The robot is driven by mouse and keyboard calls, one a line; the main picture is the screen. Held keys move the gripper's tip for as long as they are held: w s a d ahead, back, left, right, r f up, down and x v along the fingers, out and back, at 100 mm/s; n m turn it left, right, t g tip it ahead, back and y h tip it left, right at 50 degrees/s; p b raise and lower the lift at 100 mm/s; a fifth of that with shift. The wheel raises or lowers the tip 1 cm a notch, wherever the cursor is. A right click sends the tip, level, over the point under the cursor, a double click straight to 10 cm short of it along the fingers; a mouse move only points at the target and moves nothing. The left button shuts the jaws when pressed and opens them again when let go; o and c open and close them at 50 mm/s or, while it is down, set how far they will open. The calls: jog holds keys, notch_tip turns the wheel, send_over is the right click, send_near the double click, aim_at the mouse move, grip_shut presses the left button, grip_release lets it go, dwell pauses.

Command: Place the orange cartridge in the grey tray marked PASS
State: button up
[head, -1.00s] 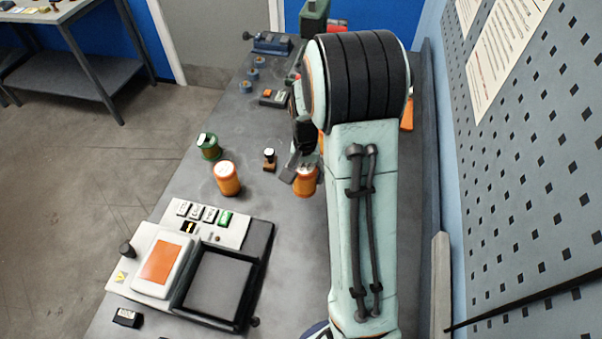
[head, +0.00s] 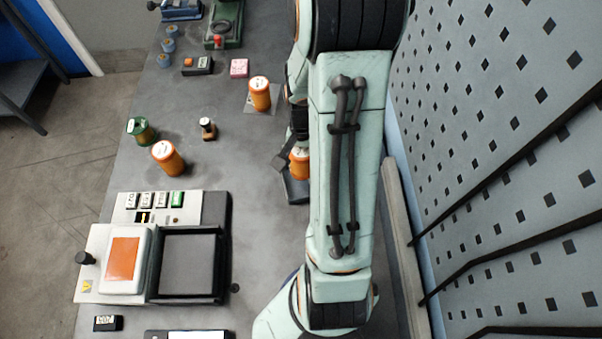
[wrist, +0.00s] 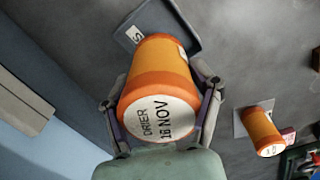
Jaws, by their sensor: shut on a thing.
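My gripper (wrist: 160,100) is shut on an orange cartridge (wrist: 158,70), whose white end reads DRIER 16 NOV. In the head view the held cartridge (head: 300,165) is partly hidden by my arm. A blue-grey tray (head: 297,192) shows just below it there, also partly hidden. In the wrist view the tray (wrist: 190,22) is beyond the cartridge, with a white label showing only part of its lettering, an S. The cartridge overlaps the tray in both views; I cannot tell whether they touch.
Another orange cartridge (head: 260,94) stands on a pale square, and one more (head: 167,158) stands near a green spool (head: 140,130). A small wooden-based stamp (head: 208,128) stands between them. A perforated wall panel (head: 500,150) borders the right.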

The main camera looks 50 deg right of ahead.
notch_tip(320, 180, down, 7)
jog(key=shift+r, duration=0.2)
jog(key=o, duration=1.3)
jog(key=shift+f, duration=0.1)
notch_tip(320, 180, up, 12)
jog(key=shift+r, duration=0.15)
jog(key=s+a+r+n, duration=0.3)
jog(key=a+n, duration=0.1)
jog(key=a, duration=0.2)
jog(key=s+a+r+n, duration=0.3)
jog(key=a+n, duration=0.1)
jog(key=a, duration=0.3)
jog(key=s+a+r+n, duration=0.3)
jog(key=a+n, duration=0.1)
jog(key=a, duration=0.3)
jog(key=shift+r+n+y, duration=0.35)
jog(key=shift+n+y, duration=0.05)
